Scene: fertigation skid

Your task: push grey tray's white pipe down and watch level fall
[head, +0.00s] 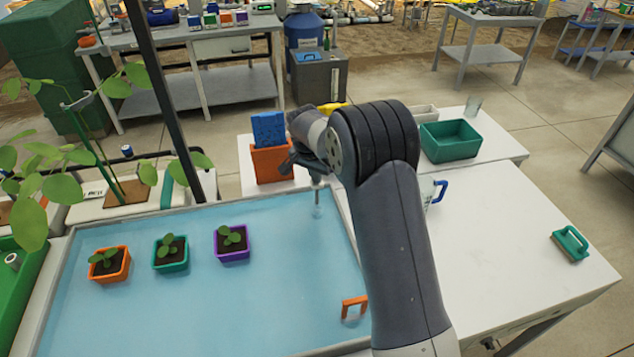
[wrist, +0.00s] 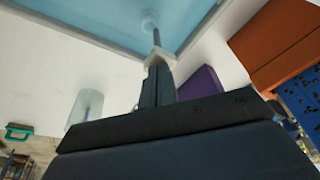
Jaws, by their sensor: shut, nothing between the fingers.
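The grey tray (head: 62,282) holds light blue water and fills the lower left of the head view. A thin upright pipe (head: 317,196) stands near its far right corner. Its lower end meets the water in a pale ring. In the wrist view the pipe (wrist: 156,38) runs between the water and my fingertips. My gripper (head: 312,170) is shut, pointing down at the pipe's top. In the wrist view my gripper (wrist: 158,72) has a pale block at its tips; I cannot tell whether it presses on the pipe. My arm hides part of the tray's right side.
Orange, teal and purple pots (head: 170,254) with seedlings stand in the tray. An orange holder (head: 270,163) with a blue item stands just behind the gripper. A jug with a blue handle (head: 437,190), teal bin (head: 450,141) and brush (head: 570,243) are on the white table, whose right front is clear.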

